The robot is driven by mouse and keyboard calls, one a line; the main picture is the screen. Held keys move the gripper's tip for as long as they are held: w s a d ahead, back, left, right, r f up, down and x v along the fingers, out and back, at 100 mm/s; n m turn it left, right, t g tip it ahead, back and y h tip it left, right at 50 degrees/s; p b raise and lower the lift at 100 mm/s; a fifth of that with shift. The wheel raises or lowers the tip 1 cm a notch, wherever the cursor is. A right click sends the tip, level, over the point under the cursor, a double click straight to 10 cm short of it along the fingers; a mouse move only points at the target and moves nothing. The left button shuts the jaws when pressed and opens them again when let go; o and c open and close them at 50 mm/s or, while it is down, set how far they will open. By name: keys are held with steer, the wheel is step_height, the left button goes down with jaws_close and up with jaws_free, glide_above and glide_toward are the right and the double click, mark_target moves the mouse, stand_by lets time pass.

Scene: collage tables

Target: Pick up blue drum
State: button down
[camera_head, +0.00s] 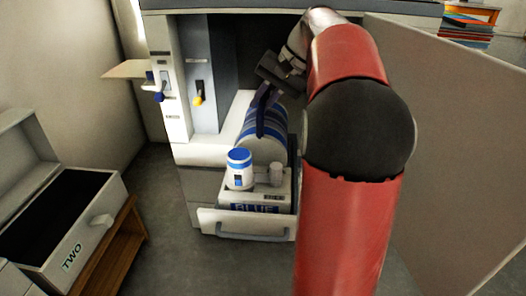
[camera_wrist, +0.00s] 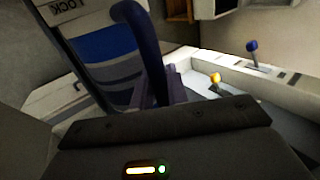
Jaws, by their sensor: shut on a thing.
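The blue drum (camera_head: 262,133) is a white and blue striped cylinder with a dark blue handle. In the head view it sits behind the open drawer, partly hidden by the small jar in front and my red arm. My gripper (camera_head: 268,88) is at the top of the drum, shut on its handle. In the wrist view the drum (camera_wrist: 108,45) fills the upper left, and its curved handle (camera_wrist: 146,40) runs down to my gripper (camera_wrist: 172,95). The fingertips are hard to make out. I cannot tell whether the drum is resting or lifted.
An open drawer (camera_head: 248,224) labelled BLUE holds a blue-lidded white jar (camera_head: 239,179) and a small grey cup (camera_head: 276,176). A cabinet panel carries a yellow-tipped lever (camera_head: 198,95) and a blue-tipped lever (camera_head: 159,92). An open box labelled TWO (camera_head: 85,243) stands left; a tan partition (camera_head: 452,130) stands right.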

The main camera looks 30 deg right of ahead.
steer(key=shift+r, duration=0.15)
steer(key=shift+r, duration=0.1)
step_height(320, 180, up, 10)
steer(key=p, duration=0.3)
steer(key=shift+f, duration=0.2)
steer(key=shift+r, duration=0.1)
stand_by(1.1)
